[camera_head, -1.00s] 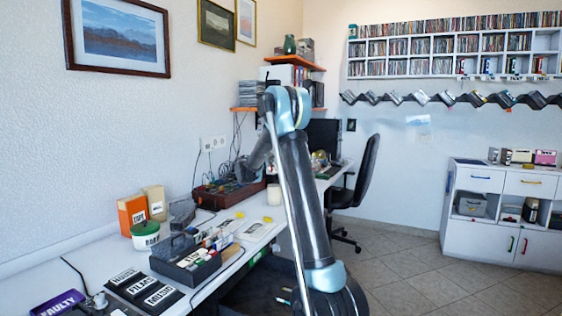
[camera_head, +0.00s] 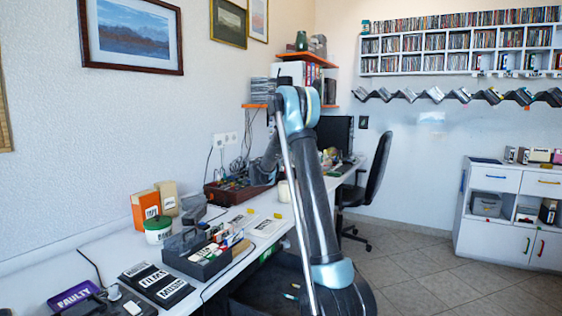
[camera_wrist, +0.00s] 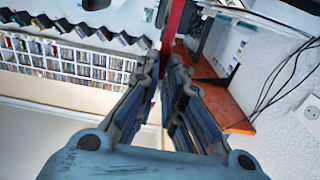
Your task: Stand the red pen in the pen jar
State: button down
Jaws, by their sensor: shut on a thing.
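In the wrist view my gripper (camera_wrist: 165,68) is closed around a long red bar, which looks like the red pen (camera_wrist: 172,28). It stretches from between the fingertips to the top edge of the picture. The fingers hide its lower end. A cream cup (camera_head: 284,191) stands on the desk just left of my arm. I cannot tell whether it is the pen jar.
The long white desk (camera_head: 100,247) carries a grey caddy (camera_head: 205,265) full of small items, a green-lidded tub (camera_head: 158,231), label plates and a brown tray of electronics (camera_head: 230,192). An office chair (camera_head: 375,180) stands behind my arm. Tiled floor at right is clear.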

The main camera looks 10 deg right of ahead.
notch_tip(320, 180, down, 11)
dwell(1.4)
jog(key=c, duration=1.6)
grip_release()
jog(key=shift+c, duration=0.2)
jog(key=v, duration=1.2)
